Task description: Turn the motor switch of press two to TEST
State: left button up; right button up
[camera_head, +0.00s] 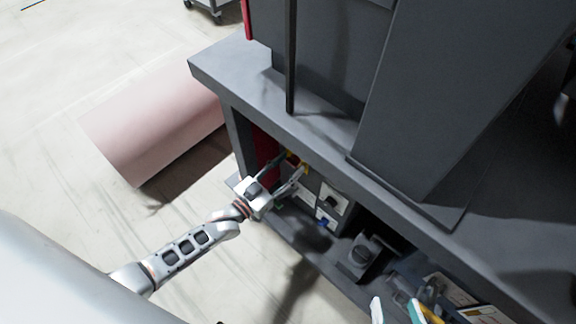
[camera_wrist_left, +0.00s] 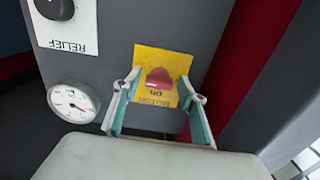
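The motor switch is a red knob (camera_wrist_left: 159,78) on a yellow plate (camera_wrist_left: 178,62) on the grey cabinet front. In the left wrist view the plate's lettering is upside down and reads MOTOR and ON; other lettering is not readable. A pale mark shows on the knob's lower left. My left gripper (camera_wrist_left: 160,82) is open, one teal-padded finger on each side of the knob, with gaps visible. In the head view the left gripper (camera_head: 292,164) reaches under the overhanging top to the yellow plate. My right gripper (camera_head: 396,308) shows only its separated teal-padded fingertips at the bottom edge.
A dial gauge (camera_wrist_left: 74,102) and a black RELIEF knob (camera_wrist_left: 55,8) sit left of the plate in the wrist view. A red panel (camera_wrist_left: 240,75) stands to the right. The grey ledge (camera_head: 225,68) overhangs the panel. A black device (camera_head: 362,252) stands further right.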

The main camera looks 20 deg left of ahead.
pick_arm(q)
jog(key=v, duration=1.2)
dwell(0.4)
jog(key=shift+r, duration=0.1)
